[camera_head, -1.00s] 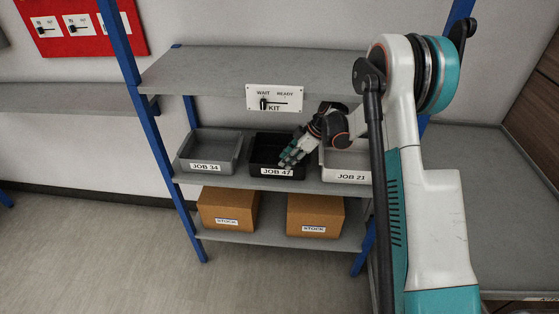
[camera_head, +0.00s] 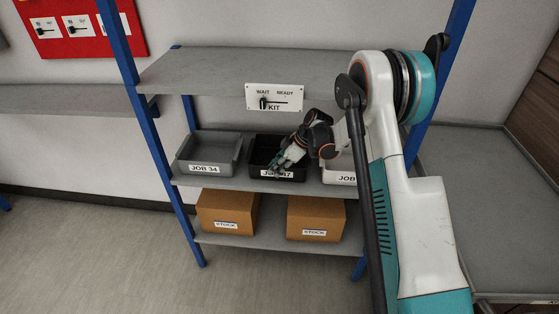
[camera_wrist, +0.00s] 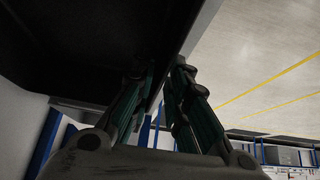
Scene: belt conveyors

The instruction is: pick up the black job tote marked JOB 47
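The black JOB 47 tote (camera_head: 258,152) sits on the middle shelf between two grey totes. My gripper (camera_head: 284,166) is at its front wall and covers part of its label. In the wrist view the tote's dark inside (camera_wrist: 80,45) fills the upper left. The gripper's teal-padded fingers (camera_wrist: 165,68) are apart, one on each side of the tote's wall. Whether both pads touch the wall is hard to see.
The grey JOB 34 tote (camera_head: 205,170) stands to the left. The light grey JOB 21 tote (camera_head: 338,177) stands close on the right, partly behind my arm. Stock boxes (camera_head: 227,211) are below.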

